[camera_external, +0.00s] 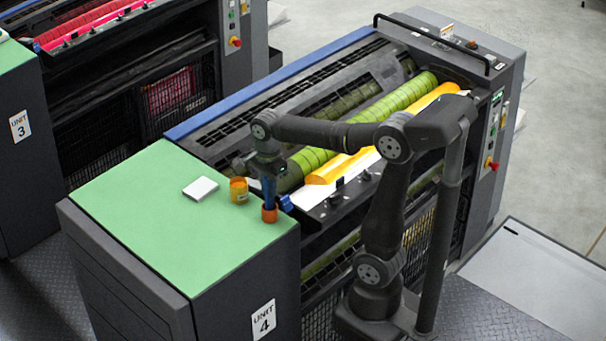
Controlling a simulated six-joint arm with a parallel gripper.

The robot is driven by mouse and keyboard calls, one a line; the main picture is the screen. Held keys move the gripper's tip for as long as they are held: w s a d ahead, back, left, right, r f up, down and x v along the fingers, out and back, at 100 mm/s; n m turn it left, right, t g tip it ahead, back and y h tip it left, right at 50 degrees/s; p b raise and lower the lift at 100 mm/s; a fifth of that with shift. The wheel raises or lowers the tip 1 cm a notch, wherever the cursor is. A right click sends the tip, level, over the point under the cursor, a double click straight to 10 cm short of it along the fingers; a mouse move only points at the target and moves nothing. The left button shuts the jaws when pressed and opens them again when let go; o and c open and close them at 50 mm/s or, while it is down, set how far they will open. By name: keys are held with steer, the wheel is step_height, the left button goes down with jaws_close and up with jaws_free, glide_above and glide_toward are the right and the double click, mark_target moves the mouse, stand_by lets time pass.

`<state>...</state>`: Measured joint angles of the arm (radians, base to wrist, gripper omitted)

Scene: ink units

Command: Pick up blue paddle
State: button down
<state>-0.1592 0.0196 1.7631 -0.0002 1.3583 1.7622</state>
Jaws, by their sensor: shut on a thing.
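The blue paddle (269,195) stands upright at the right edge of the green top, with its lower end at a small orange cup (270,215). My gripper (268,178) points down over it and is shut on its upper part. The gripper hides the paddle's top. I cannot tell whether the paddle's lower end is inside the cup or just above it. A small blue piece (286,203) shows to the right of the cup; I cannot tell what it belongs to.
A yellow-orange ink can (239,191) stands close to the left of my gripper. A white pad (200,188) lies farther left on the green top (150,215). The press with green and yellow rollers (408,95) is behind and to the right. The green top's front is clear.

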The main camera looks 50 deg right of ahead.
steer(key=shift+r, duration=0.95)
steer(key=s+d+r, duration=0.4)
steer(key=d+r, duration=0.2)
steer(key=d, duration=0.5)
steer(key=shift+s+r, duration=0.25)
steer(key=shift+r, duration=0.15)
steer(key=shift+a, duration=0.1)
steer(key=w+a+t+y, duration=0.1)
steer(key=w+a+t, duration=0.1)
steer(key=w+a, duration=0.4)
steer(key=w+a+t+y, duration=0.1)
steer(key=w+a, duration=0.2)
steer(key=w, duration=0.6)
step_height(320, 180, down, 9)
steer(key=shift+w+a+r, duration=0.15)
steer(key=shift+w+a, duration=0.1)
steer(key=shift+w, duration=0.05)
steer(key=shift+r, duration=0.1)
step_height(320, 180, up, 8)
steer(key=shift+f, duration=0.2)
